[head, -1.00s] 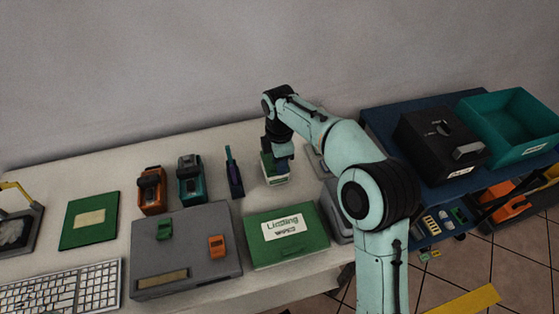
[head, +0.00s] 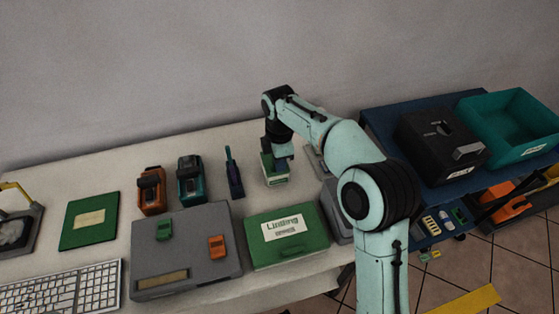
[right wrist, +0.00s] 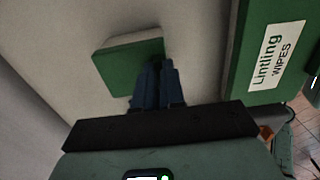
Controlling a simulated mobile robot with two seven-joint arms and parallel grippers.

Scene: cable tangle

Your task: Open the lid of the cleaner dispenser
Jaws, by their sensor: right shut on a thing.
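The cleaner dispenser, a small green and pale box (head: 275,178), stands near the back right of the white table in the head view. In the right wrist view its green face (right wrist: 130,67) shows with a pale edge on top. My right gripper (head: 284,152) points down at it from above. Its dark blue fingers (right wrist: 158,68) are close together at the box's edge, shut on its lid. The exact grip is partly hidden by the fingers, and the lid looks closed or nearly so. My left gripper is not in view.
A green wipes box (head: 287,254) stands in front of the dispenser. A dark blue tool (head: 234,172), a teal device (head: 191,184) and an orange device (head: 151,192) stand to the left. A grey case (head: 185,250) lies in front. A teal bin (head: 510,125) is at right.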

